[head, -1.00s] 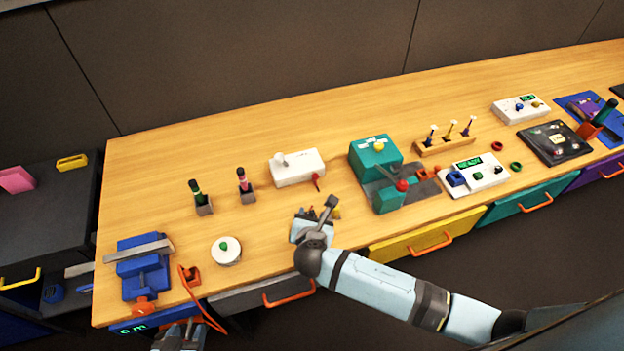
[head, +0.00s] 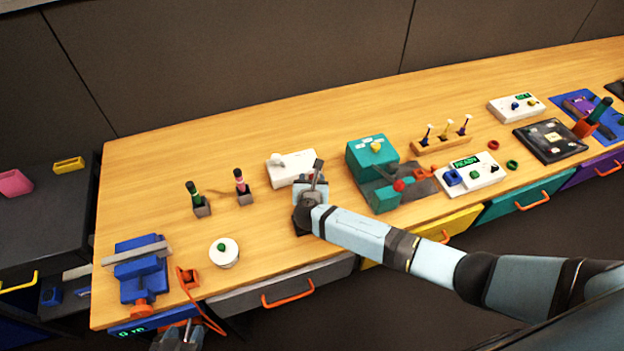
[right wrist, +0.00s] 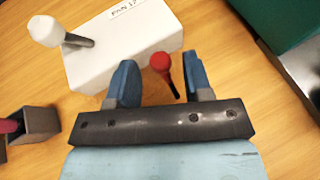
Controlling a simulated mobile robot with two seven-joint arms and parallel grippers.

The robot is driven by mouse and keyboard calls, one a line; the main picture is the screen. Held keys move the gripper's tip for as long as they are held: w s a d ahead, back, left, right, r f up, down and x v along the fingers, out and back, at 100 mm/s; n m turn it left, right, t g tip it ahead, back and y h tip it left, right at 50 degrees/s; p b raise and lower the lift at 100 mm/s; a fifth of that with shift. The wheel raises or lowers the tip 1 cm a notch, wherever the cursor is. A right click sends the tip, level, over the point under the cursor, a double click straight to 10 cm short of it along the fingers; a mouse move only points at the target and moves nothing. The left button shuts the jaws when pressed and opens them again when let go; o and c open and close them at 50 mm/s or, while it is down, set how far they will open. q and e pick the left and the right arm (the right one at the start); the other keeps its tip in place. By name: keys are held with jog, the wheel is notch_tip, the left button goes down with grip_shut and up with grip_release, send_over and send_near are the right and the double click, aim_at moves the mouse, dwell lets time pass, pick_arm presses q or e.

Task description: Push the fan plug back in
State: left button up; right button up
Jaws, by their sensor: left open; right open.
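The white box labelled "FAN" (right wrist: 135,42) sits on the table and also shows in the head view (head: 290,168). A white-headed lever (right wrist: 45,31) stands on it. A red-headed piece with a dark stem (right wrist: 160,63), seemingly the plug, is at the box's near right side. I cannot tell whether it touches the box. My right gripper (right wrist: 160,82) is open, its two blue fingers on either side of the red piece in the picture, not closed on it. In the head view this gripper (head: 313,182) hides the red piece. My left gripper (head: 181,328) is open at the bottom edge, away from the box.
A teal machine (head: 372,158) stands to the right of the white box. Two dark holders with coloured handles (head: 241,183) stand to the left. The table behind the box is clear.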

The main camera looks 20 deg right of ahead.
jog(key=shift+w+d+f, duration=0.1)
jog(key=shift+w, duration=0.15)
grip_shut()
jog(key=shift+w, duration=0.85)
jog(key=shift+c, duration=1.3)
grip_release()
jog(key=shift+o, duration=1.3)
jog(key=shift+w, duration=0.1)
jog(key=v, duration=1.4)
